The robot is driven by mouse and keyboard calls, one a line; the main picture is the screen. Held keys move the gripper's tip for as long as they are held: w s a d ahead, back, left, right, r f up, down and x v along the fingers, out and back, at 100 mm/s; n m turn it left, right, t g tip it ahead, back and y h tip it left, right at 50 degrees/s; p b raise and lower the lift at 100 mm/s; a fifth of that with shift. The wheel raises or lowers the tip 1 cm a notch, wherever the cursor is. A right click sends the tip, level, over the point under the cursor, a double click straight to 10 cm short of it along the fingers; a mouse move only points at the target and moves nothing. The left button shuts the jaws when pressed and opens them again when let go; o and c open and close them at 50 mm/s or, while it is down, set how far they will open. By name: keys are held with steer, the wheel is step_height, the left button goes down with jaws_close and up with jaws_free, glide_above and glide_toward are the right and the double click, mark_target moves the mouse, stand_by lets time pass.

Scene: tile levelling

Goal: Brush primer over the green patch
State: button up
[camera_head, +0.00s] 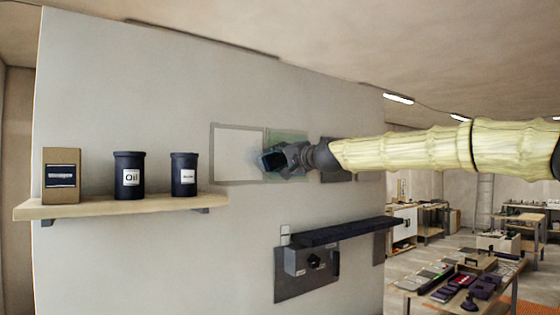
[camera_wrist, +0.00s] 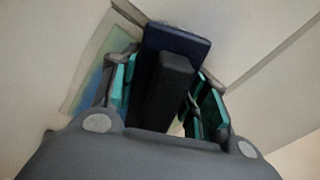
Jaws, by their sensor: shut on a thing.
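The green patch (camera_head: 290,136) is on the grey wall panel, mostly hidden behind my gripper (camera_head: 286,157). A strip of it, green to blue, shows left of the fingers in the wrist view (camera_wrist: 88,82). My gripper, also in the wrist view (camera_wrist: 165,95), is shut on a dark tool, seemingly the brush, with a black handle (camera_wrist: 170,88) and a wide dark blue head (camera_wrist: 178,42). The head points at the wall by the patch; I cannot tell whether it touches.
A pale outlined square (camera_head: 238,150) lies left of the patch, and a grey square (camera_head: 338,174) right of it. A wooden shelf (camera_head: 120,207) holds a box (camera_head: 62,180) and two dark cans (camera_head: 129,175). A dark ledge (camera_head: 345,232) juts out below.

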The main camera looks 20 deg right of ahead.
steer(key=shift+a+r+p, duration=0.1)
steer(key=shift+r+p, duration=0.25)
steer(key=shift+r, duration=0.55)
steer(key=shift+w+d, duration=0.3)
steer(key=shift+d, duration=0.6)
steer(key=shift+w+d, duration=0.3)
steer(key=shift+d, duration=0.55)
steer(key=shift+d, duration=0.1)
steer(key=shift+w+d+r+p, duration=1.1)
steer(key=shift+w+d, duration=0.65)
steer(key=shift+d, duration=3)
steer(key=shift+s+a+f+b, duration=0.1)
steer(key=shift+s+a+b, duration=0.45)
steer(key=shift+a, duration=1.1)
steer(key=shift+s+a+b, duration=0.4)
steer(key=shift+s+a, duration=0.25)
steer(key=shift+a, duration=1.05)
steer(key=shift+s+a+f+b, duration=0.1)
steer(key=shift+s+a+b, duration=0.45)
steer(key=shift+a, duration=1.1)
steer(key=shift+s+a, duration=0.1)
